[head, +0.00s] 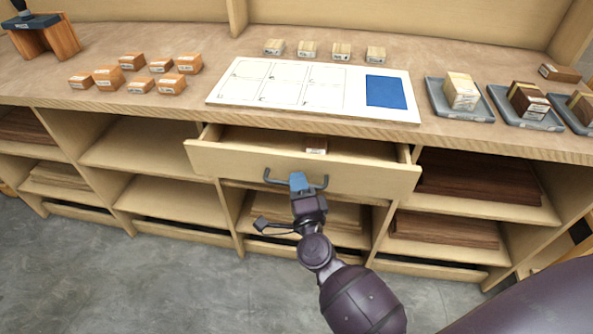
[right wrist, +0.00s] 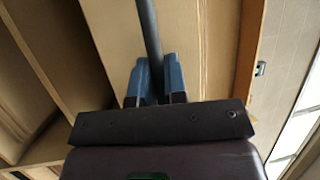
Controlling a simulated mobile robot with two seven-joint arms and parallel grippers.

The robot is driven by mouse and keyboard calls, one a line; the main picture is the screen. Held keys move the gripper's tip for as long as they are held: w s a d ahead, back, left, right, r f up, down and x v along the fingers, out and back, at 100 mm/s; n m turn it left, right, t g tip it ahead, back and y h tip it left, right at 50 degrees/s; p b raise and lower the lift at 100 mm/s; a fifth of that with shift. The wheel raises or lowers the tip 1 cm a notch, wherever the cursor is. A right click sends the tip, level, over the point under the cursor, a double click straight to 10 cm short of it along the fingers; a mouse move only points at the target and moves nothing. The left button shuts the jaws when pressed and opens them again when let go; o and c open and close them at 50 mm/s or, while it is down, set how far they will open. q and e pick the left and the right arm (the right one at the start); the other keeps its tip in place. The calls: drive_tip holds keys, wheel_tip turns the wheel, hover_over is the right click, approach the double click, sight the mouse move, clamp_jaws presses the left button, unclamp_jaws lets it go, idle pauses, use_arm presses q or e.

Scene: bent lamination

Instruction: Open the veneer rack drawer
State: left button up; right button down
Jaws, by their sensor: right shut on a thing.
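The veneer rack drawer (head: 230,160) is pulled partly out from under the bench top in the head view. A small labelled wood block (head: 316,144) lies inside it. The drawer's dark bar handle (head: 270,178) is on its front. My right gripper (head: 298,180) is at the middle of the handle, shut on it. In the right wrist view the blue fingers (right wrist: 156,80) stand on both sides of the dark handle bar (right wrist: 149,30). My left gripper is in neither view.
The bench top holds several small wood blocks (head: 132,61), a white board with a blue rectangle (head: 225,90), and grey trays (head: 440,100) with stacked samples. Open shelves with brown sheets (head: 475,180) flank the drawer. Grey floor (head: 130,270) in front is clear.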

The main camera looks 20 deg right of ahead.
drive_tip(key=s+a+p, duration=0.1)
drive_tip(key=s+a, duration=0.9)
drive_tip(key=s, duration=0.5)
drive_tip(key=shift+s+a, duration=0.1)
drive_tip(key=c, duration=1.5)
unclamp_jaws()
drive_tip(key=shift+o, duration=0.2)
drive_tip(key=shift+s, duration=0.1)
